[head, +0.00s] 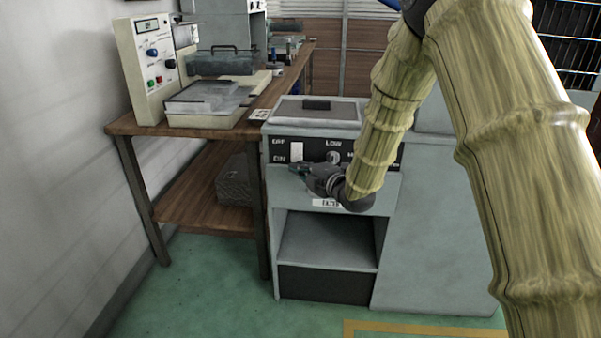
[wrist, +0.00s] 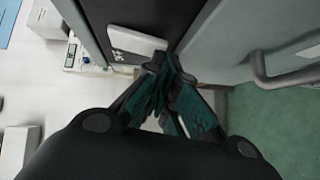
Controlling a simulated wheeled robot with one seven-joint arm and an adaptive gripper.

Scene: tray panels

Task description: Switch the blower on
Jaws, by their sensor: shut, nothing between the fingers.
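A grey cabinet (head: 290,230) carries a black control panel with a white rocker-like switch (head: 297,152) at its left, beside the words OFF above and ON below. A round dial (head: 333,157) sits right of the switch under LOW. My gripper (head: 294,168) is shut and empty, with its tips just below the switch in the head view. In the wrist view my gripper (wrist: 168,62) has its fingertips together close to a white plate (wrist: 138,42), probably the switch. I cannot tell whether they touch. My arm and gripper hide the panel's right part.
A wooden bench (head: 155,125) stands left of the cabinet, with a cream control box (head: 152,75) and other equipment on it. A lid with a dark handle (head: 317,104) tops the cabinet. A curved handle (wrist: 275,68) shows in the wrist view. Green floor lies clear in front.

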